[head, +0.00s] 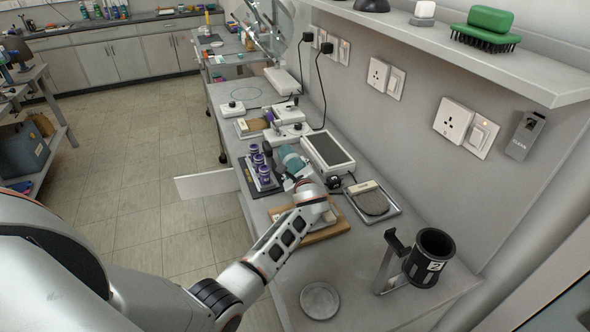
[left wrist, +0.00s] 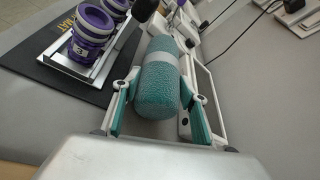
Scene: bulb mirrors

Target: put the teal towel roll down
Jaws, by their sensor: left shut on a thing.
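The teal towel roll (left wrist: 158,98) has a pale band around it and sits between the two fingers of my left gripper (left wrist: 158,108) in the left wrist view. The fingers have teal pads and are shut on it. In the head view the roll (head: 291,158) shows just past my left gripper (head: 294,178), over the bench (head: 360,262) beside the purple containers. I cannot tell whether the roll touches the surface under it. My right gripper is in neither view.
Several purple containers (left wrist: 92,30) stand in a rack on a dark mat (left wrist: 50,62), left of the roll. A white device with a dark panel (head: 328,150) is close on the right. A black cup (head: 428,262) in a holder and a round dish (head: 320,299) stand nearer.

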